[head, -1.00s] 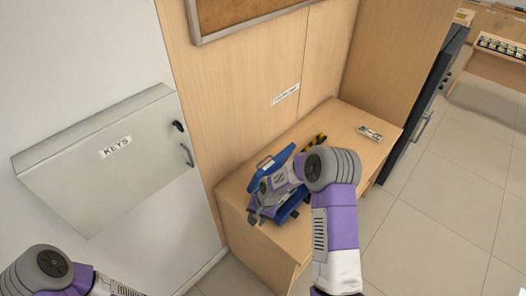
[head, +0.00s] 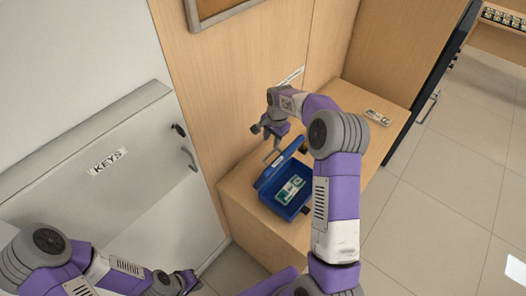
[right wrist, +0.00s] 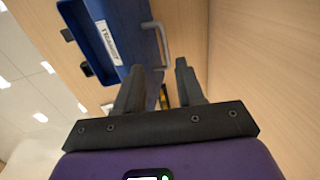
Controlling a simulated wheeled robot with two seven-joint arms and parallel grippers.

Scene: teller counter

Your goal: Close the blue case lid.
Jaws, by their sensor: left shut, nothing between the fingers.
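The blue case (head: 305,207) stands open on the wooden counter. Its lid (head: 276,164) is raised at the back left side. A green and white banknote bundle (head: 290,190) lies inside. My right gripper (head: 268,133) is above and behind the raised lid, apart from it. In the right wrist view its fingers (right wrist: 160,82) are spread with nothing between them. There the blue lid (right wrist: 95,30) with a white label and a grey handle (right wrist: 160,42) shows just beyond the fingertips. My left gripper (head: 188,283) is shut and empty, low in front of the wall cabinet, far from the case.
A grey key cabinet (head: 90,150) with a handle hangs on the left wall. The counter (head: 345,100) backs onto a wooden panel. Another banknote bundle (head: 377,117) lies at its far right. A dark safe (head: 432,85) stands right of the counter.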

